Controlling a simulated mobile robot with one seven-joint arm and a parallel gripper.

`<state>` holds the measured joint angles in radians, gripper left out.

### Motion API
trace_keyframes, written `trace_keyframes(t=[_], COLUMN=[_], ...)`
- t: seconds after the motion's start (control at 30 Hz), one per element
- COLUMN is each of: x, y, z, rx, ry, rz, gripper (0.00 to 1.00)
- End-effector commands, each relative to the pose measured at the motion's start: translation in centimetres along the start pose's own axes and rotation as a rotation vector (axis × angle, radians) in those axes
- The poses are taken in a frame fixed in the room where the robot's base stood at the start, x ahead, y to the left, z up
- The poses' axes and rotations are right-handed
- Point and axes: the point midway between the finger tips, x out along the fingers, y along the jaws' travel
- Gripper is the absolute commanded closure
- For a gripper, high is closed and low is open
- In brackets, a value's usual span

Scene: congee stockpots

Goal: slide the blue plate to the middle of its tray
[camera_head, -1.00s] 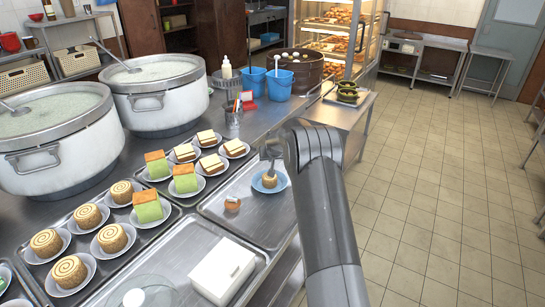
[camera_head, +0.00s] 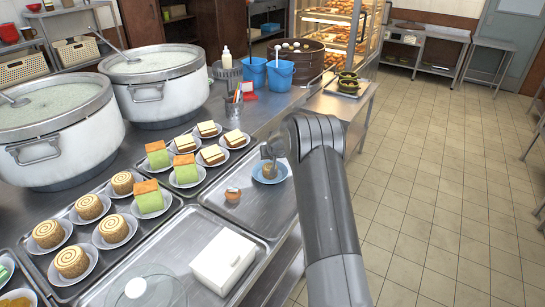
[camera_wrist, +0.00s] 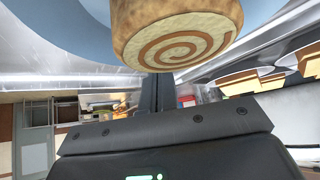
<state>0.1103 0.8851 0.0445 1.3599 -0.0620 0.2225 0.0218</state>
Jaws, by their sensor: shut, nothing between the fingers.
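The blue plate (camera_head: 260,179) lies toward the far right part of a steel tray (camera_head: 250,213). A swirl roll cake (camera_head: 269,170) sits on it. In the wrist view the cake (camera_wrist: 180,35) fills the top middle, with part of the blue plate (camera_wrist: 70,25) to its left. My gripper (camera_head: 271,160) is shut and empty, low at the plate and cake, partly hiding them from the head camera. Its dark fingers (camera_wrist: 155,95) reach up close to the cake in the wrist view. I cannot tell whether they touch the cake or plate.
A small orange-topped item (camera_head: 232,194) stands on the same tray, left of the plate. A white box (camera_head: 223,262) and a glass lid (camera_head: 145,292) are nearer. Plated cakes (camera_head: 114,228) fill the tray to the left. Blue buckets (camera_head: 280,77) stand behind.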

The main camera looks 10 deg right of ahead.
Motion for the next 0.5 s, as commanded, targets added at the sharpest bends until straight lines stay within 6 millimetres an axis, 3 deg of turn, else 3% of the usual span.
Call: trace_keyframes(t=[0.17, 0.5], x=[-0.1, -2.0], y=[0.0, 0.0], z=[0.1, 2.5], rx=[0.000, 0.001], ry=[0.000, -0.001], rz=[0.000, 0.000], gripper=[1.00, 1.00])
